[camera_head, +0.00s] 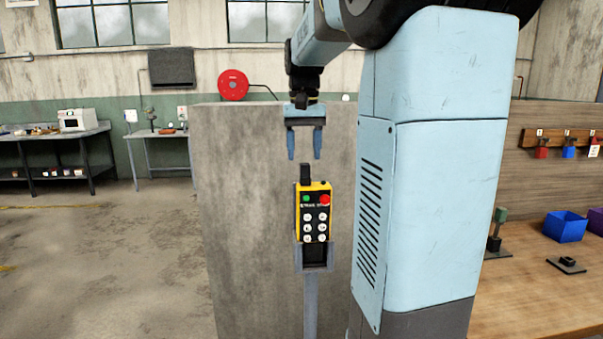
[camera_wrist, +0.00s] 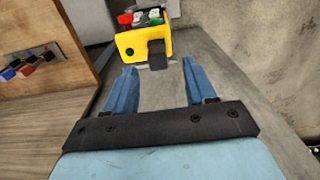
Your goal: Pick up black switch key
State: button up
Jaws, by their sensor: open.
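The black switch key (camera_head: 305,172) stands upright on top of a yellow control box (camera_head: 328,185) with a green, a red and several white buttons. In the wrist view the key (camera_wrist: 157,55) sticks out of the end of the yellow box (camera_wrist: 130,45), toward the gap between my fingers. My gripper (camera_head: 304,157) is open and empty, pointing down just above the key. Its two blue fingers also show in the wrist view (camera_wrist: 159,67), one on each side of the key's line, with no visible contact.
The box sits in a grey holder (camera_head: 314,258) on a post before a concrete block (camera_head: 245,200). At right, a wooden bench (camera_head: 530,300) bears a blue bin (camera_head: 565,226); small coloured items hang on a rack (camera_head: 560,138). Floor at left is clear.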

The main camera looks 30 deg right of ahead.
aim_at(305, 164)
notch_tip(305, 164, down, 4)
jog(key=shift+d+f, duration=0.1)
grip_shut()
dwell(0.6)
